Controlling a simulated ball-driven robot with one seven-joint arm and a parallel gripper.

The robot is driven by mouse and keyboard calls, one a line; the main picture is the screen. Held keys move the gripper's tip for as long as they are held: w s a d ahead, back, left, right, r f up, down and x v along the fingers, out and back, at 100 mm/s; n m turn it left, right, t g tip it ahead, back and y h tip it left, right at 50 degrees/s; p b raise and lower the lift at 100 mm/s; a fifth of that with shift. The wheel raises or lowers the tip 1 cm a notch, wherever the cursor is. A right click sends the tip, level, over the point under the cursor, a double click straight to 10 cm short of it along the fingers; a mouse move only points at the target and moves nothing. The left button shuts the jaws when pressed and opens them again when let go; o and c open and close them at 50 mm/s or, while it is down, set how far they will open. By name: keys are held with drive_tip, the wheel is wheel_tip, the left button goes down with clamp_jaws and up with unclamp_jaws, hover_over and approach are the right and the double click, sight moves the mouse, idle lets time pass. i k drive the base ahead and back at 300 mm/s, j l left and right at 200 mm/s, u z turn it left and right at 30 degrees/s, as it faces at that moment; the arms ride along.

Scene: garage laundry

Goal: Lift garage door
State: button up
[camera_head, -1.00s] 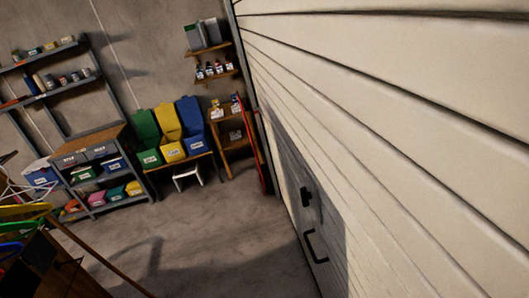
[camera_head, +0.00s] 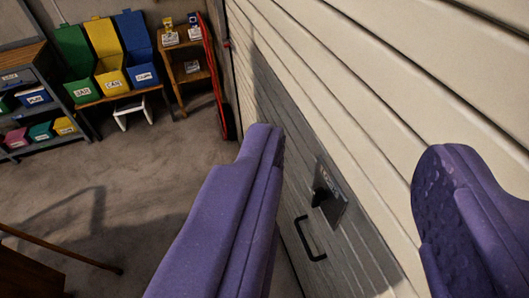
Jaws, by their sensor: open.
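The garage door (camera_head: 335,95) is a cream panelled door with horizontal grooves, running along the right of the view and seen at a steep slant. It is down. Low on it sit a black latch knob (camera_head: 323,196) on a dark plate and, below that, a black U-shaped handle (camera_head: 310,238). My gripper (camera_head: 345,165) is open, with one purple finger at the middle and the other at the right edge. The latch and handle show between the fingers, farther off. Nothing is held. The nearer finger hides part of the floor and door's lower edge.
Green, yellow and blue bins (camera_head: 112,72) stand on a bench at the back left. A small white stool (camera_head: 133,110) is below them. A wooden shelf (camera_head: 187,60) and a red item (camera_head: 215,80) stand by the door's far end. The concrete floor (camera_head: 150,170) is mostly clear.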

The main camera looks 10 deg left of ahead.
sight(358, 90)
drive_tip(key=i+j+z, duration=0.1)
drive_tip(key=i, duration=0.35)
drive_tip(key=i+j+z, duration=0.15)
drive_tip(key=i, duration=0.3)
